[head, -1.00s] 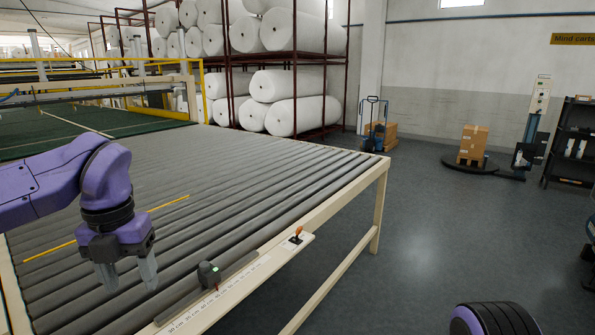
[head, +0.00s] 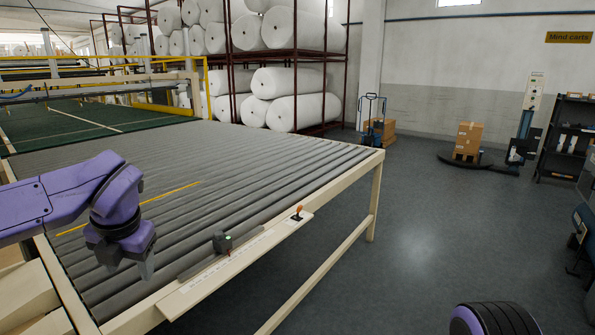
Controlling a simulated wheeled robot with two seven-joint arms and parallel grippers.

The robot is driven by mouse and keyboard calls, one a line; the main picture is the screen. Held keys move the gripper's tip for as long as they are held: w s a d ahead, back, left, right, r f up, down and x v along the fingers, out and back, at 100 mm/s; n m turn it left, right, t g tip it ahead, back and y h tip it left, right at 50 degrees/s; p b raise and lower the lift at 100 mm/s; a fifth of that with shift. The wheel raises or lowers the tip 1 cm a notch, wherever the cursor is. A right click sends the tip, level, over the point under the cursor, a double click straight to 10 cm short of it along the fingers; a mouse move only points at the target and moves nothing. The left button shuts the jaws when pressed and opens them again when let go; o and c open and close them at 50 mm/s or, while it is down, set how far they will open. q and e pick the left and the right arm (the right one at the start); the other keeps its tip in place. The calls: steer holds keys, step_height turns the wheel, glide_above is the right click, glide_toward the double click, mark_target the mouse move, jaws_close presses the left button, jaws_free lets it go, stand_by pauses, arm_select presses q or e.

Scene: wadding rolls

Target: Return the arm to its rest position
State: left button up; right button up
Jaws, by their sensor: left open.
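My left gripper (head: 130,262) hangs from the purple left arm (head: 48,206) at the left of the head view. Its fingers point down over the near left part of the grey roller table (head: 250,170). It looks empty, and its fingers partly overlap one another from this angle. Of my right arm, only a purple and black rounded part (head: 490,320) shows at the bottom edge. The right gripper is out of view.
White rolls (head: 295,110) fill a rack behind. Boxes (head: 468,140) stand at the right. The floor right of the table is clear.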

arm_select(q)
step_height(320, 180, down, 22)
steer(key=w+r+m+t+y+b, duration=0.1)
steer(key=w+m+t+y+b, duration=0.3)
steer(key=m, duration=0.8)
steer(key=s+d+f+m+t+h, duration=0.1)
steer(key=s+f+m, duration=0.2)
steer(key=f, duration=0.3)
steer(key=s+d+f+m+t, duration=0.1)
steer(key=s+d+f+m, duration=0.1)
steer(key=s+f+m, duration=0.3)
steer(key=s+a+f+m+g+h+b, duration=0.2)
steer(key=s+f+m+g+b, duration=0.3)
steer(key=s+f, duration=1.7)
steer(key=s+m+b, duration=0.1)
steer(key=s+m, duration=0.2)
steer(key=m, duration=0.1)
steer(key=shift+s+a+f+g, duration=0.2)
steer(key=shift+f+g, duration=0.1)
steer(key=shift+f, duration=0.1)
